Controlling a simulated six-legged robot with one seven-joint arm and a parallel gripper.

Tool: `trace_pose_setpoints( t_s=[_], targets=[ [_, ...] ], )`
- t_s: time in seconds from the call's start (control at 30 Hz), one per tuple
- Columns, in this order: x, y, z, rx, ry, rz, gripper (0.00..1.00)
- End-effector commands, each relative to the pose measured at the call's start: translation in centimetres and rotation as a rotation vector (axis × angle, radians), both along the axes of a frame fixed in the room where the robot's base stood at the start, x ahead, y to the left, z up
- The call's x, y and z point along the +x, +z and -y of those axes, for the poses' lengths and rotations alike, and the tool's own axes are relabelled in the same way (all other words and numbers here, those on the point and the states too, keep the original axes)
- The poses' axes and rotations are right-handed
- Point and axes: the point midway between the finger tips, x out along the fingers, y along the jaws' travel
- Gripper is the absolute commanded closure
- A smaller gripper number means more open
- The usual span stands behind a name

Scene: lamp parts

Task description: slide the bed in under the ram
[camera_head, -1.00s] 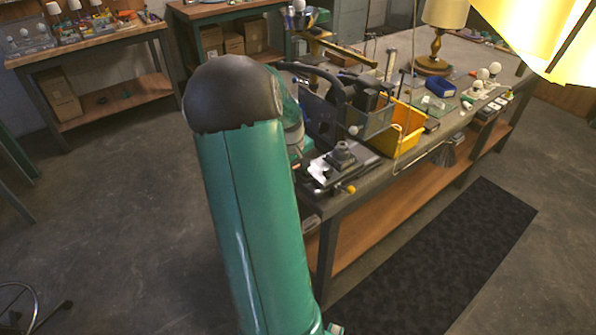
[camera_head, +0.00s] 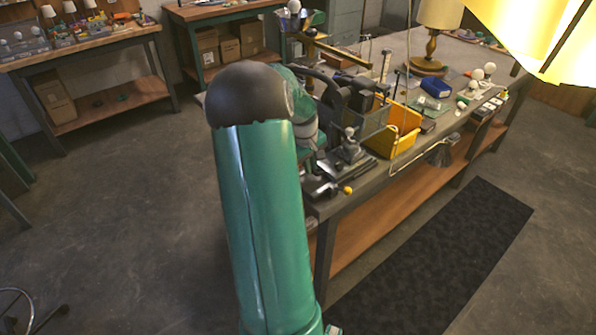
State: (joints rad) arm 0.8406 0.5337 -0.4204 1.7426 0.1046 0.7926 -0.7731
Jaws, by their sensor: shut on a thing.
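The dark bed (camera_head: 348,168) lies low at the near left corner of the long bench, with a grey block and a pale round knob above it. A yellow ball knob (camera_head: 347,190) is at its front edge. My gripper (camera_head: 318,186) shows only as a small dark shape at the bed's left end, below my green wrist. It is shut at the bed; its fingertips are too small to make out. My green arm hides the near left side. A dark curved frame (camera_head: 330,92) rises behind the bed; I cannot make out the ram clearly.
A grey bin (camera_head: 372,124) and a yellow bin (camera_head: 395,143) stand close behind and right of the bed. A lamp (camera_head: 432,45), a blue box (camera_head: 436,87) and several bulbs are farther along the bench.

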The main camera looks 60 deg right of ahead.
Motion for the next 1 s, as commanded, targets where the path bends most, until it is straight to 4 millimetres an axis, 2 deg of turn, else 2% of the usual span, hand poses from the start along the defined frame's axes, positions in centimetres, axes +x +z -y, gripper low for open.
trace_pose_setpoints(
  t_s=[0.03,0.13,0.47,0.5,0.57,0.6,0.87,1.0],
  targets=[
    [-0.5,0.0,1.0,-0.002,-0.004,0.002,1.0],
    [-0.9,0.0,1.9,-0.002,-0.001,0.002,1.0],
    [-1.2,0.1,2.4,-0.008,0.0,0.002,1.0],
    [-1.2,0.1,2.4,-0.009,0.0,0.001,0.81],
    [-1.2,0.1,2.3,-0.008,0.0,0.002,0.69],
    [-1.1,0.1,2.3,-0.006,0.0,0.001,0.67],
    [-1.1,0.1,2.2,-0.003,0.001,0.002,0.67],
    [-0.9,1.1,2.0,-0.004,0.002,0.002,0.67]
  ],
)
